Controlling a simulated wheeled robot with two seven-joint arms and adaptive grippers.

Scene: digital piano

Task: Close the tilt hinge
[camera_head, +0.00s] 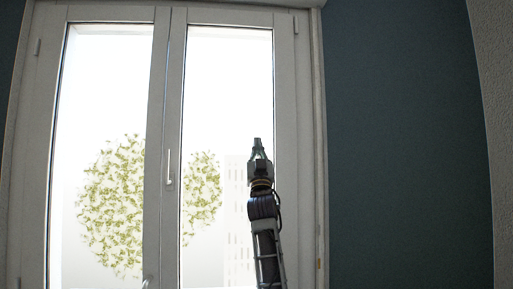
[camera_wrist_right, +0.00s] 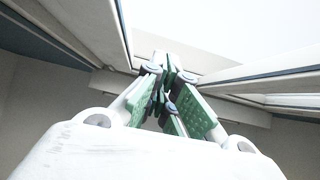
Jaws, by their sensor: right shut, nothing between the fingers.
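A white two-sash window (camera_head: 164,60) fills the left and middle of the head view. Whether a sash is tilted is unclear in the head view. My right gripper (camera_head: 257,141) points up in front of the right sash, near its right side. Its fingers are shut and empty; they also show in the right wrist view (camera_wrist_right: 168,75), with pale frame members around them. Contact with the frame cannot be told. My left gripper is not in view.
A dark teal wall (camera_head: 405,140) lies right of the window, with a rough pale edge (camera_head: 490,80) beyond it. Trees and a pale building show through the glass. A small grey item (camera_head: 147,282) at the bottom edge is unclear.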

